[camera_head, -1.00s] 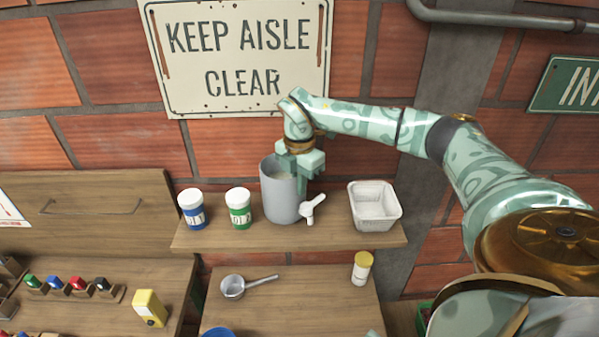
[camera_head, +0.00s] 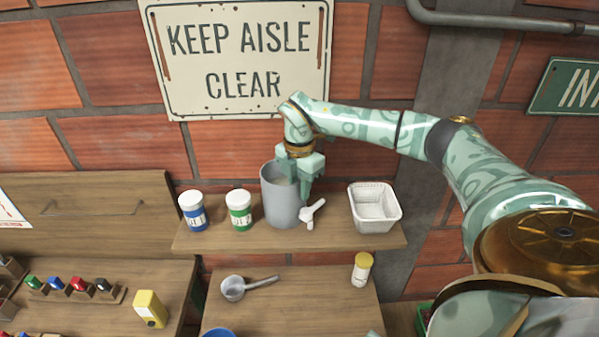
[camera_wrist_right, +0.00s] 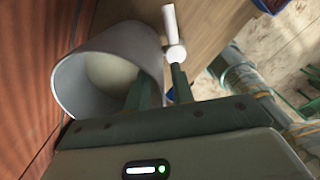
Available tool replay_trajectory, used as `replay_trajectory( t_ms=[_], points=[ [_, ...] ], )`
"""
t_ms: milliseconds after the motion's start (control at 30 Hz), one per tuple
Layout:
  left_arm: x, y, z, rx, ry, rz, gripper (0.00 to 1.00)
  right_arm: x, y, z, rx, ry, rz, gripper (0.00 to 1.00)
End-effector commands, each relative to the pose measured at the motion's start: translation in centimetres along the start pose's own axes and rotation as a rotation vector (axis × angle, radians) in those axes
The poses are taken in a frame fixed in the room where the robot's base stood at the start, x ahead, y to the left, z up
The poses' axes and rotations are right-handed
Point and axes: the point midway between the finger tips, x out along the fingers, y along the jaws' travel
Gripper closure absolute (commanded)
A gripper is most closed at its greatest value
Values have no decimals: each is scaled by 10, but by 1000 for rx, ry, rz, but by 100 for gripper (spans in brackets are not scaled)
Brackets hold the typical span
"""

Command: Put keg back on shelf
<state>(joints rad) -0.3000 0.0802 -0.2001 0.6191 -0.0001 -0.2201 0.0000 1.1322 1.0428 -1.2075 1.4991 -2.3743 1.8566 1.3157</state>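The keg (camera_head: 281,204), a grey open-topped cylinder with a white tap (camera_head: 313,213), stands upright on the wooden wall shelf (camera_head: 341,240). My right gripper (camera_head: 297,184) is at its rim, open. In the right wrist view, one finger reaches inside the keg (camera_wrist_right: 88,80) and the other is outside, close to the white tap (camera_wrist_right: 173,35). The fingers of the right gripper (camera_wrist_right: 162,88) stand apart with the keg's wall between them. A pale surface shows inside the keg. My left gripper is not in view.
A blue-labelled jar (camera_head: 193,211) and a green-labelled jar (camera_head: 239,210) stand left of the keg. A white basket (camera_head: 375,206) stands to its right. The brick wall is close behind. Below, a yellow-capped bottle (camera_head: 361,270) and a small pan (camera_head: 233,288) rest on the lower surface.

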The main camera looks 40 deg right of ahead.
Motion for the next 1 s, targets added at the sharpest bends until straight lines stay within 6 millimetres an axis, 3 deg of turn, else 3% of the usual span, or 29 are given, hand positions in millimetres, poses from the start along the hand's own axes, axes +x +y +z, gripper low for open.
replay_trajectory(
  t_ms=[300,500,1000],
  points=[
    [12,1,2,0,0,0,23,-71,1,0,2,-1,6,76],
    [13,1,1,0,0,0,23,-105,1,0,1,-1,3,76],
    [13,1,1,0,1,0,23,-113,0,0,1,0,0,76]
  ],
)
